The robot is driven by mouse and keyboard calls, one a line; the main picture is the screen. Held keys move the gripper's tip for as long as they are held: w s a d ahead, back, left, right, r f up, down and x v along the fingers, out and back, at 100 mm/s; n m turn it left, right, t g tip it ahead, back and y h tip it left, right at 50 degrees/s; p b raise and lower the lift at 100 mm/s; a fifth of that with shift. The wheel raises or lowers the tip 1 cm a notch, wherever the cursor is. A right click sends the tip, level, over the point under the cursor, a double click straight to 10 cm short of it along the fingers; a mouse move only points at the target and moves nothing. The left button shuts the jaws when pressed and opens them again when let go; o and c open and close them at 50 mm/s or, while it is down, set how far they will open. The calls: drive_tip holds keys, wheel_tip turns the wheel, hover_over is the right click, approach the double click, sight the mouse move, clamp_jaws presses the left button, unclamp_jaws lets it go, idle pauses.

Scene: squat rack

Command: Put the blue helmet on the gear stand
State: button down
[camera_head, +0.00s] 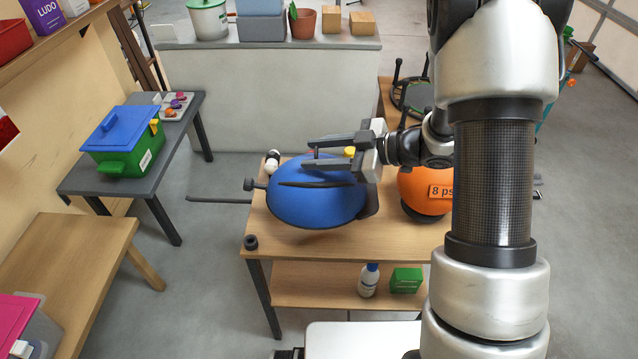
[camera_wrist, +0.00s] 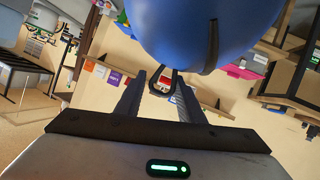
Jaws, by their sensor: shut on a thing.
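The blue helmet (camera_head: 316,203) is at the left part of a wooden two-tier table in the head view, dome up, with dark trim. It also shows large at the top of the wrist view (camera_wrist: 180,25). My gripper (camera_head: 308,153) reaches in from the right, level, at the helmet's upper far side. In the wrist view its fingers (camera_wrist: 162,84) are around a dark loop beside the helmet, and it is shut on the helmet. I cannot tell whether the helmet touches the tabletop. I cannot clearly identify a gear stand; the wooden table (camera_head: 375,238) has dark pegs at its edges.
A white bottle (camera_head: 368,280) and a green box (camera_head: 406,280) are on the lower shelf. A green bin with blue lid (camera_head: 125,140) is on the left grey table.

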wheel_tip(320, 180, down, 8)
drive_tip(key=shift+f+b, duration=0.15)
drive_tip(key=shift+b, duration=0.45)
drive_tip(key=shift+f, duration=0.25)
drive_tip(key=c, duration=1.2)
unclamp_jaws()
